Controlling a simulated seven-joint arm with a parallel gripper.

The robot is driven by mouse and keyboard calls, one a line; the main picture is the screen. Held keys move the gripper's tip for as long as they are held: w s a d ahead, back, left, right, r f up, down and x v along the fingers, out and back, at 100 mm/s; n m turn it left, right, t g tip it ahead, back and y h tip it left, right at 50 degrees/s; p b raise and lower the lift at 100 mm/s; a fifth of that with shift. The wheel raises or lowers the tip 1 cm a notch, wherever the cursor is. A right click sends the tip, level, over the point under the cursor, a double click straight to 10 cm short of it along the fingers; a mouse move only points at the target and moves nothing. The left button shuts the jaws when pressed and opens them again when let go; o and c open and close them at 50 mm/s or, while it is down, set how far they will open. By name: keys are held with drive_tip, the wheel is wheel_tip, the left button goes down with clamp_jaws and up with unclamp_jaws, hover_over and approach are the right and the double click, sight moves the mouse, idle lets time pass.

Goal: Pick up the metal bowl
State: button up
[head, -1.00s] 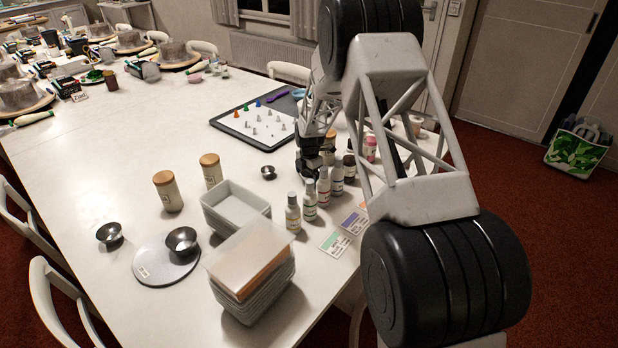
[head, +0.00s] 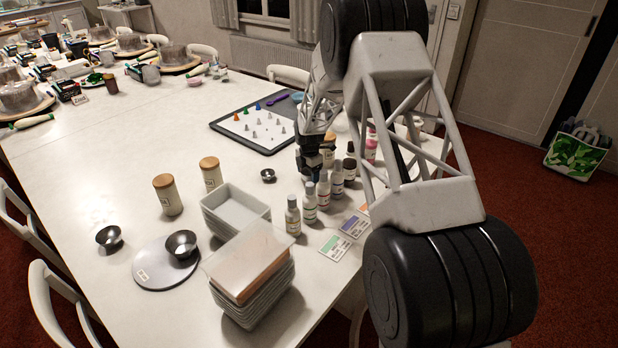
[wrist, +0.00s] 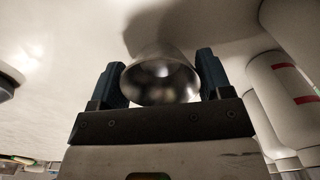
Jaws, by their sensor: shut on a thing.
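In the wrist view a shiny metal bowl (wrist: 160,80) sits between the two fingers of my gripper (wrist: 162,82). The fingers are shut on it, one at each side, and the bowl's opening faces the camera. In the head view my gripper (head: 312,168) is low over the table, just behind the row of bottles. The held bowl cannot be made out there.
Several bottles (head: 293,218) stand right beside my gripper; white ones (wrist: 285,90) show close at right in the wrist view. A tray with piping tips (head: 240,124) lies behind. Stacked white dishes (head: 250,290) and two wooden-lidded jars (head: 168,196) stand left. The table's left middle is clear.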

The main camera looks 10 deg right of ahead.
wheel_tip(320, 180, up, 8)
idle(0.4)
idle(0.8)
wheel_tip(320, 180, up, 6)
drive_tip(key=s+a, duration=0.3)
drive_tip(key=a, duration=0.6)
drive_tip(key=s+a+n, duration=0.1)
drive_tip(key=s+a, duration=0.2)
drive_tip(key=a, duration=0.6)
drive_tip(key=s+a, duration=0.4)
drive_tip(key=a, duration=0.6)
drive_tip(key=s+a+n, duration=0.1)
drive_tip(key=s+a, duration=1.7)
drive_tip(key=a, duration=0.5)
drive_tip(key=f, duration=0.4)
drive_tip(key=shift+s+a+f, duration=0.1)
drive_tip(key=shift+s+f, duration=0.3)
